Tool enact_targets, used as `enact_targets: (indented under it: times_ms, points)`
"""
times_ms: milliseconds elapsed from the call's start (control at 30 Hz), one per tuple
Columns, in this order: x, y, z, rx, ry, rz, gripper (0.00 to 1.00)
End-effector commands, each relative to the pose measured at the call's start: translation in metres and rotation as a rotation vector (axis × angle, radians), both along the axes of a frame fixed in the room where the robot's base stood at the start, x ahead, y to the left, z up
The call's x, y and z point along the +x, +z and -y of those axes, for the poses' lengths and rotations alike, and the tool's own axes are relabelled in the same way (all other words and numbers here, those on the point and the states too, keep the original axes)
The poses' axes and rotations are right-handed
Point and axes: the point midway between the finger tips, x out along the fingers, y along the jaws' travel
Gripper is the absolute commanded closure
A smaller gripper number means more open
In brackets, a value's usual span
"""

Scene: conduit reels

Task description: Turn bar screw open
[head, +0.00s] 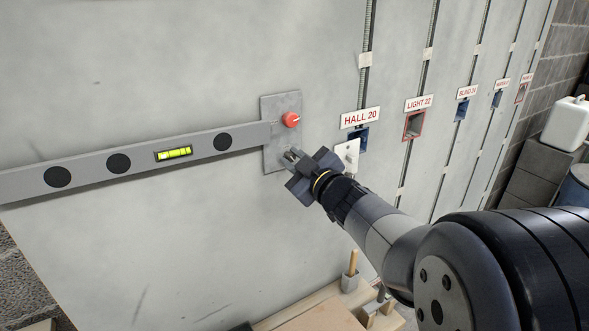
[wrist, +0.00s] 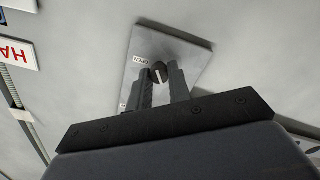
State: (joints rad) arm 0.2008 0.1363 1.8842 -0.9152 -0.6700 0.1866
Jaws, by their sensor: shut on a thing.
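The bar screw (wrist: 159,71) is a small dark piece between my fingertips in the wrist view, in front of a grey metal plate (wrist: 185,56). A small OPEN label (wrist: 141,60) is on the plate beside it. My gripper (wrist: 161,75) is shut on the screw. In the head view my gripper (head: 291,156) is at the lower part of the plate (head: 283,103), below a red knob (head: 290,119). The screw is largely hidden there by the fingers. A long grey bar (head: 110,161) with a yellow-green level vial (head: 174,153) reaches the plate from the left.
A white tag (head: 347,151) is close to the right of my gripper. HALL 20 (head: 360,117) and LIGHT 22 (head: 418,103) signs hang above wall boxes farther right. A wooden bench (head: 320,316) with a handled tool (head: 352,264) is below. The wall left of the plate, below the bar, is clear.

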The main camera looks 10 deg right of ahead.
Motion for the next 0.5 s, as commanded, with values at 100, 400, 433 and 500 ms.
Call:
enact_targets:
  times_ms: [100, 400, 433, 500]
  points:
    - [-0.0002, -0.004, -0.0002, -0.105, 0.0, 0.036, 1.0]
    - [-0.0002, -0.0041, -0.0006, -0.376, -0.001, 0.123, 1.0]
    - [-0.0002, -0.004, -0.0006, -0.403, 0.0, 0.132, 1.0]
    - [-0.0004, -0.004, -0.0008, -0.467, 0.0, 0.153, 1.0]
